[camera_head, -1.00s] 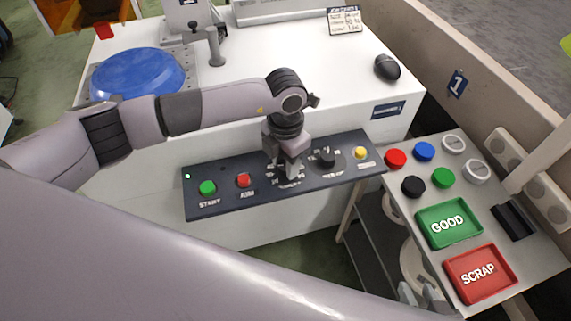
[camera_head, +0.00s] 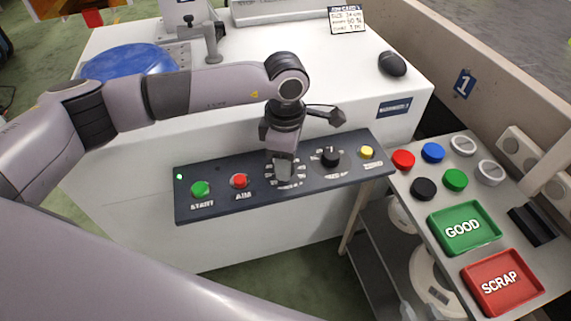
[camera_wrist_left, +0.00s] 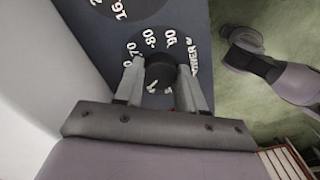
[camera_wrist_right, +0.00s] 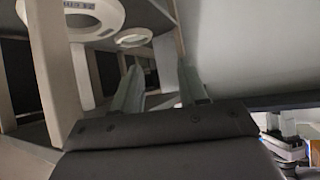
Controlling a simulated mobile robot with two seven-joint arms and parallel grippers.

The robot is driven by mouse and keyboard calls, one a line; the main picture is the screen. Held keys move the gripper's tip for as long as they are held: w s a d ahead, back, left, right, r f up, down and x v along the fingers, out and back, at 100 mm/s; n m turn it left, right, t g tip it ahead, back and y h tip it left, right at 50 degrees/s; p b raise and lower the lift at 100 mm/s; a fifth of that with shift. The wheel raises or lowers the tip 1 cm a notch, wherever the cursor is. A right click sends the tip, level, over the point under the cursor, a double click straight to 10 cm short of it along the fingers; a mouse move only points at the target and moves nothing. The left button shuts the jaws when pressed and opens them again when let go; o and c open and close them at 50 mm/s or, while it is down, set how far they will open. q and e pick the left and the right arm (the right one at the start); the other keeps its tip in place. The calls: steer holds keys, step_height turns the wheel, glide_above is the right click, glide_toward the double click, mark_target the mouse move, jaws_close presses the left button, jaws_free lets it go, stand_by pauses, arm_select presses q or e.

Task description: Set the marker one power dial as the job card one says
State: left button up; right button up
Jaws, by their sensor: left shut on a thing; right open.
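The power dial (camera_wrist_left: 160,72) is a dark round knob on a scale in the left wrist view, with 70, 80 and 90 legible beside it. My left gripper (camera_wrist_left: 158,90) is shut on it, a finger on each side. In the head view the left gripper (camera_head: 282,178) points down onto the panel and hides the knob; its pointer direction is not clear. Job card one (camera_head: 346,19) stands at the back of the white marker; its power line appears to read 60 %, in small print. My right gripper (camera_wrist_right: 160,92) is open and empty, away from the panel.
The dark panel (camera_head: 221,208) also carries a green start button (camera_head: 200,188), a red aim button (camera_head: 239,181), a second dial (camera_head: 330,157) and a yellow button (camera_head: 367,152). A side table with coloured buttons, a green tray (camera_head: 465,246) and a red tray (camera_head: 503,308) stands at right.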

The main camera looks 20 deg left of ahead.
arm_select(q)
steer(key=shift+m+b, duration=0.45)
steer(key=shift+m, duration=0.85)
arm_select(e)
steer(key=shift+w+a+f, duration=0.1)
steer(key=shift+a+f, duration=0.1)
steer(key=shift+a, duration=0.1)
arm_select(q)
steer(key=o, duration=1.1)
steer(key=shift+c, duration=0.2)
arm_select(e)
steer(key=shift+w, duration=0.2)
arm_select(q)
step_height(320, 180, up, 7)
steer(key=shift+f+p, duration=0.2)
steer(key=shift+p, duration=0.1)
steer(key=shift+r, duration=0.35)
arm_select(e)
steer(key=shift+s+d+f, duration=0.35)
steer(key=shift+s, duration=0.25)
steer(key=shift+w+r, duration=0.15)
steer(key=shift+r, duration=0.05)
